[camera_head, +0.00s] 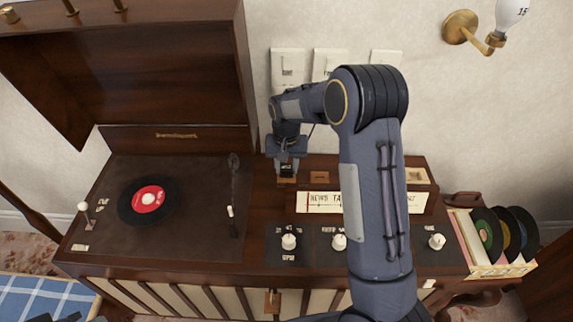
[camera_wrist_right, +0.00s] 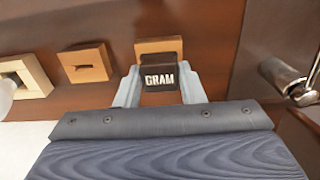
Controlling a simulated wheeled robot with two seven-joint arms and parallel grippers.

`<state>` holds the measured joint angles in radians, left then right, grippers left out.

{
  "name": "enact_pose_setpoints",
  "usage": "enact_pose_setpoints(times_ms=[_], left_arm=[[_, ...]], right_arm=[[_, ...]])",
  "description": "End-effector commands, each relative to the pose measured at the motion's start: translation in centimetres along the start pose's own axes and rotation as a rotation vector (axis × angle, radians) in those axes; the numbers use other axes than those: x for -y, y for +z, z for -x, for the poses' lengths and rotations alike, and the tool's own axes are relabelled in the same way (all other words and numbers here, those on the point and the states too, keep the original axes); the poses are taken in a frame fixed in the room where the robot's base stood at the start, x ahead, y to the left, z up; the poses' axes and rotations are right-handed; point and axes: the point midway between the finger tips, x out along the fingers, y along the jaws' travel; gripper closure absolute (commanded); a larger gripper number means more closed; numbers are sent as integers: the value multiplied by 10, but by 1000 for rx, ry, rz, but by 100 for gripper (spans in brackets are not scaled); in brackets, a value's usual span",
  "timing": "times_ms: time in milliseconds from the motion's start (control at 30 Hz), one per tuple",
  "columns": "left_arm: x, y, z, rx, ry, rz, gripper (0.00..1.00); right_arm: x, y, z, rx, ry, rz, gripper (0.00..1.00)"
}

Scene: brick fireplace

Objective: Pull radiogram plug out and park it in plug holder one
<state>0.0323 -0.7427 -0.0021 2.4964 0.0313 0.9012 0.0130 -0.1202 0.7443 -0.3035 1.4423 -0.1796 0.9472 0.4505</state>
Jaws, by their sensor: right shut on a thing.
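My right gripper (camera_head: 287,167) reaches down to the back of the radiogram's wooden top (camera_head: 263,215). Its two fingers are shut on a small dark plug marked GRAM (camera_wrist_right: 160,77). The plug (camera_head: 287,171) is at the leftmost light wooden holder block (camera_head: 287,181), which shows behind it in the wrist view (camera_wrist_right: 160,45). I cannot tell whether the plug is in the block or just over it. A second block (camera_head: 320,177) with a small slot stands beside it, and a pale square frame (camera_head: 417,175) is further right. My left gripper is not clearly in view.
Wall plates (camera_head: 288,65) are on the wall behind, partly hidden by my right arm. The turntable's red-labelled record (camera_head: 148,200) and tonearm (camera_head: 233,190) lie left of the gripper. The raised lid (camera_head: 150,70) stands at the back left. A record crate (camera_head: 490,262) is at the right.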

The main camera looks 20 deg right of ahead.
Motion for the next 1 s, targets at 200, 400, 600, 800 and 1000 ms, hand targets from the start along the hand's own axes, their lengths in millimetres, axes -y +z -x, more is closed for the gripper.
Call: enact_pose_setpoints(times_ms=[200,400,600,800,1000], left_arm=[[1,1,-3,0,0,0,100],[2,2,-5,0,0,0,100],[3,4,-7,0,0,0,100],[3,3,-7,0,0,0,100],[3,3,-7,0,0,0,100]], right_arm=[[0,0,-5,0,0,0,100],[0,0,-10,1,0,0,100],[0,0,-14,1,1,0,100],[0,0,-14,1,0,0,48],[0,0,-14,0,0,0,39]])
